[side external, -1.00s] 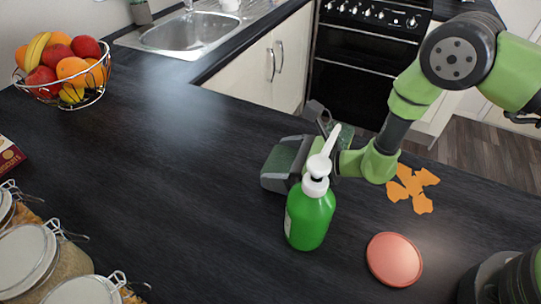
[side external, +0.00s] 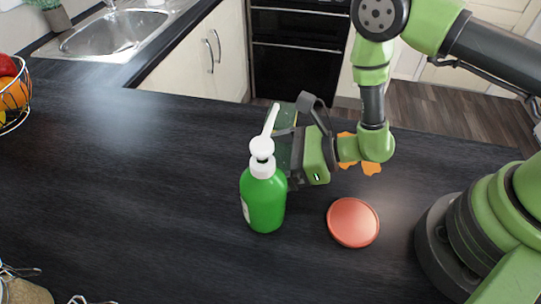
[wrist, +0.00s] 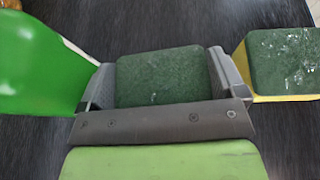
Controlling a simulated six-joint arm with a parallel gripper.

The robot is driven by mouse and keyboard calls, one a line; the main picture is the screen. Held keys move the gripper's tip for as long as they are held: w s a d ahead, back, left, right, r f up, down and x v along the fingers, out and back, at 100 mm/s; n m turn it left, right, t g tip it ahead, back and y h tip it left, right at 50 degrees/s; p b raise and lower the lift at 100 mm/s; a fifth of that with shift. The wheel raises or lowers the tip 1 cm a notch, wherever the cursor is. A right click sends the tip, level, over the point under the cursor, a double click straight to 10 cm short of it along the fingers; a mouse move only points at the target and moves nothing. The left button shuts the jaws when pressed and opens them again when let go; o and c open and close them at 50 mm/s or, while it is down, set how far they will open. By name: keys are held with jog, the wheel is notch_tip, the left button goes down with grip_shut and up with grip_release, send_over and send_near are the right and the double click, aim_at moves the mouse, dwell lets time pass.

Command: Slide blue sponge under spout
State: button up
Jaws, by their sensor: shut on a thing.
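A green bottle (side external: 264,200) with a white pump top (side external: 263,150) stands on the dark worktop. Its white spout points up and away in the side view. My gripper (side external: 289,150) is behind and right of the bottle, low over the worktop. In the wrist view, its jaws are shut on a sponge with a dark green top (wrist: 163,78). The sponge's sides are hidden, so I see no blue. The bottle (wrist: 40,65) shows close left of the jaws. A second sponge (wrist: 287,62), green on top and yellow at the side, lies just right of them.
A red round disc (side external: 353,222) lies right of the bottle. Orange flat pieces (side external: 371,168) lie behind my wrist, partly hidden. A fruit basket (side external: 12,100) stands far left, jars (side external: 22,288) at the front left. The worktop left of the bottle is clear.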

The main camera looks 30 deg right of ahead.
jog(key=o, duration=0.6)
jog(key=v, duration=1)
